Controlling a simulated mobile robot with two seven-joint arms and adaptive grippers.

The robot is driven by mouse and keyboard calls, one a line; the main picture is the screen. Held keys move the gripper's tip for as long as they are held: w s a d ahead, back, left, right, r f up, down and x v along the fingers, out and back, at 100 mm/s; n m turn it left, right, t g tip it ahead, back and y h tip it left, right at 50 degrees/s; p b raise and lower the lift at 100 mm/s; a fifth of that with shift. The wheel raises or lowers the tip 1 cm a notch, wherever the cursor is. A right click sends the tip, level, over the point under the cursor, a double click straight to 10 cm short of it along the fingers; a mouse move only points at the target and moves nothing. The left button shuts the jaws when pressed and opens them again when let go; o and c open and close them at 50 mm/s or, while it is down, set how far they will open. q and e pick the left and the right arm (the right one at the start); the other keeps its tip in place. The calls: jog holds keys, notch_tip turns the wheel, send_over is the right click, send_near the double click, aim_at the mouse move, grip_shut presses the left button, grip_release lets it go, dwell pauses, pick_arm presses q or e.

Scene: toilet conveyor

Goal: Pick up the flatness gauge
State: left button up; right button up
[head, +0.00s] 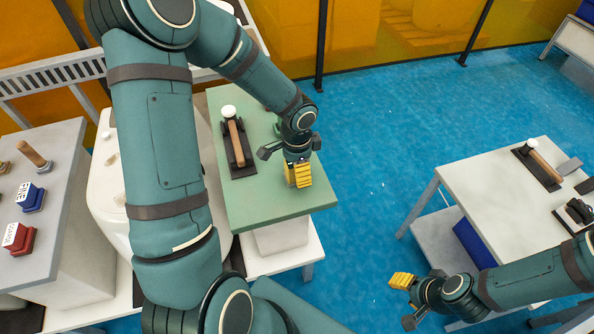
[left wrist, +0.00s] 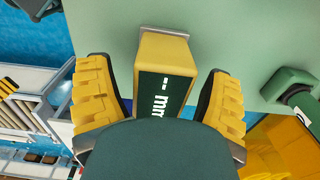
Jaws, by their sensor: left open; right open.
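My left gripper (left wrist: 160,105) is open, with one yellow ribbed finger on each side of the gauge and visible gaps between. In the head view my left gripper (head: 298,174) is low over the right part of the green tabletop, and I cannot clearly tell the gauge from the yellow fingers there. My right gripper (head: 402,282) is open and away from the gauge, beside the white table at right.
A wooden-handled tool with a white end (head: 236,140) lies in a dark holder left of my left gripper. A grey table (head: 50,210) with stamps stands at far left. The white table (head: 480,190) at right holds dark-holder tools. Blue floor lies between the tables.

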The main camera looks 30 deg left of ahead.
pick_arm(q)
grip_shut()
jog(key=shift+r, duration=0.1)
notch_tip(320, 180, up, 10)
jog(key=shift+f+p, duration=0.1)
jog(key=shift+p, duration=1.1)
